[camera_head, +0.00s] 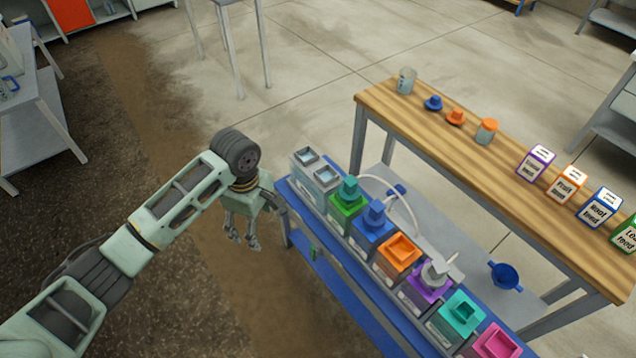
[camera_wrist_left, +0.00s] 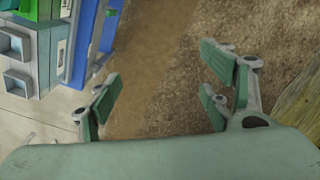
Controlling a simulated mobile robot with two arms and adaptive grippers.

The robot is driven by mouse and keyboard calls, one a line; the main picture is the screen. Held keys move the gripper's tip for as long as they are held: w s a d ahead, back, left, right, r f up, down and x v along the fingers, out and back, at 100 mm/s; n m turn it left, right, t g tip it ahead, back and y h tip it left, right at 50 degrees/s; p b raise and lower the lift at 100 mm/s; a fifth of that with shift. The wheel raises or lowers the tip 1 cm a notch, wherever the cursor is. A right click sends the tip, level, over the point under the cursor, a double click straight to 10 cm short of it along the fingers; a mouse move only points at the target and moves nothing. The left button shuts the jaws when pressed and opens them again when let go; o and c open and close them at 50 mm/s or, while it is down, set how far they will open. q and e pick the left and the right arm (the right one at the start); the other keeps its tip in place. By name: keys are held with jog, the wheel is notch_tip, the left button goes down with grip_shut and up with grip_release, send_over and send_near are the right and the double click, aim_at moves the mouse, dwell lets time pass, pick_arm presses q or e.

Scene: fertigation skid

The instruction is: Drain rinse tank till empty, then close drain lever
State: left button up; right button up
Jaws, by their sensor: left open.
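The openings look pale blue inside, but I cannot tell the liquid level. The tank also shows at the left of the left wrist view (camera_wrist_left: 42,62). A small green part (camera_head: 313,253), possibly the drain lever, hangs at the skid's front side; its position is unclear. My left gripper (camera_head: 243,241) is open, empty and pointing down, left of the skid end and apart from it. Its spread fingers (camera_wrist_left: 160,82) show bare floor between them. My right gripper is not in view.
Colored tanks, including an orange one (camera_head: 399,252), line the blue skid (camera_head: 345,287). A wooden bench (camera_head: 470,150) behind holds jars, caps and labelled boxes. Floor left of the skid is clear.

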pick_arm(q)
jog(key=shift+c, duration=0.4)
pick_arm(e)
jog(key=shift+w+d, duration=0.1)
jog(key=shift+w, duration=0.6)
